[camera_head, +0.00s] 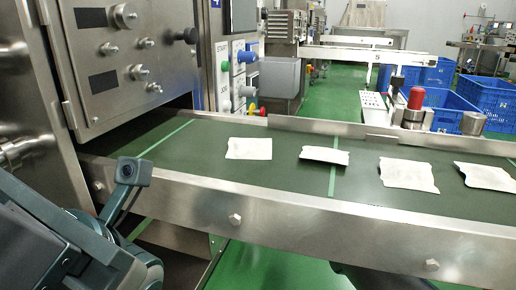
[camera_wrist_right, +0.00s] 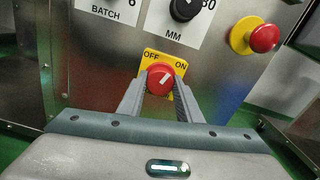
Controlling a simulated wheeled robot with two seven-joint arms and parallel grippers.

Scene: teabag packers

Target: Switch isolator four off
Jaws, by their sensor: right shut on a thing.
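A red rotary knob (camera_wrist_right: 160,79) sits on a yellow plate (camera_wrist_right: 150,55) marked OFF on the left and ON on the right, in the right wrist view. Its white mark points up and to the right, toward ON. My right gripper (camera_wrist_right: 160,88) is shut on this knob, one finger on each side. No number four is legible on the plate. In the head view, my left arm shows at the lower left, but its fingers are out of view.
Above the knob are a black MM dial (camera_wrist_right: 185,9) and a red emergency button (camera_wrist_right: 264,38) on a yellow base. In the head view, a green conveyor (camera_head: 270,170) carries several white packets, with a steel machine (camera_head: 130,60) at left and blue crates (camera_head: 485,92) at right.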

